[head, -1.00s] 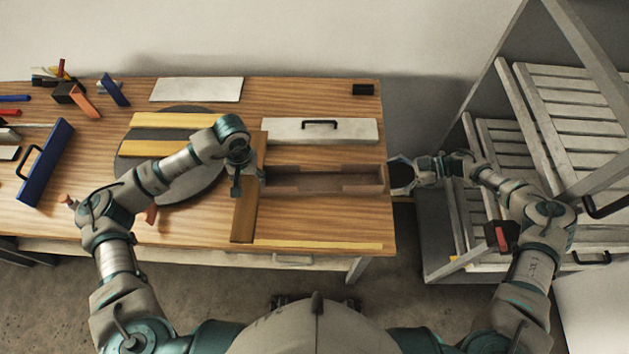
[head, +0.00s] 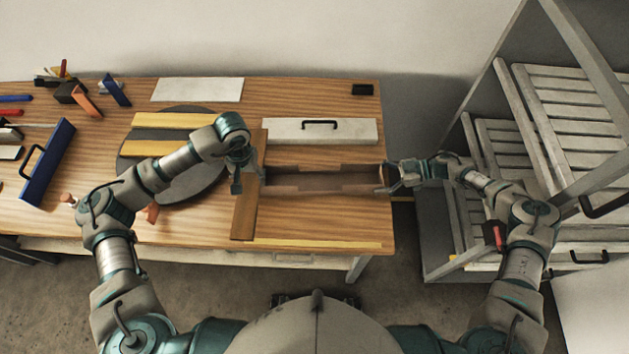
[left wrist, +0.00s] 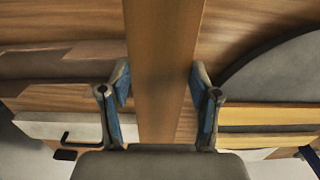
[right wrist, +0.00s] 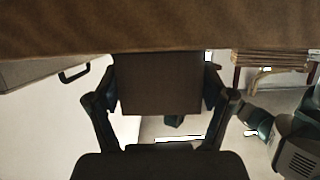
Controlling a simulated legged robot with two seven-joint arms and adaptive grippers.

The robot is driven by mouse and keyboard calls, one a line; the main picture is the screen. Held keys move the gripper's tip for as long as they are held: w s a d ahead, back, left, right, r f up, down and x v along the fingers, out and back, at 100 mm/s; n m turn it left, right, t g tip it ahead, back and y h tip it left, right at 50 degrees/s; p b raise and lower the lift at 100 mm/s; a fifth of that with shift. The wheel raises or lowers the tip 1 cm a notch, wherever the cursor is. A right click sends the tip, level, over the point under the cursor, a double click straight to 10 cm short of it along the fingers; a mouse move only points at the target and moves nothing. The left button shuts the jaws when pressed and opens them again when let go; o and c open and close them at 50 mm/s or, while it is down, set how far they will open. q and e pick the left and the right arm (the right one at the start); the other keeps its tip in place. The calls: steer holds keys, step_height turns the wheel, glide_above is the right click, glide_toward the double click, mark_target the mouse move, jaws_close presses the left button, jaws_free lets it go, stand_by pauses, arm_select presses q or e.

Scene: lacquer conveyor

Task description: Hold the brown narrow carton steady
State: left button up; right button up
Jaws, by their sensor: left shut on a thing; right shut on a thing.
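The brown narrow carton (head: 325,186) lies open on the wooden table, its long side running left to right. It also shows at the left of the left wrist view (left wrist: 75,62). My right gripper (head: 391,179) is at the carton's right end. In the right wrist view its fingers are shut on a dark brown end flap (right wrist: 160,82) of the carton. My left gripper (head: 250,180) is at the carton's left end, with its fingers on both sides of a brown wooden bar (left wrist: 165,75), shut on it. The bar (head: 244,215) lies crosswise beside the carton's left end.
A white lid with a black handle (head: 350,131) lies behind the carton. A grey round plate (head: 185,188) bearing yellow strips is left of the bar. A slatted rack (head: 500,150) stands right of the table. A yellow strip (head: 320,244) runs along the front edge.

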stand_by(0.4)
steer(key=shift+d, duration=0.15)
arm_select(q)
steer(key=w+d+r+n, duration=0.1)
steer(key=w+d+n, duration=0.1)
steer(key=d+n, duration=0.7)
steer(key=w+d+r+n, duration=0.1)
steer(key=w+d+n, duration=0.2)
steer(key=d+n, duration=0.6)
steer(key=shift+w+d+n, duration=0.15)
steer(key=shift+d+n, duration=0.15)
steer(key=shift+d, duration=0.95)
steer(key=shift+f, duration=1.95)
steer(key=shift+f, duration=0.15)
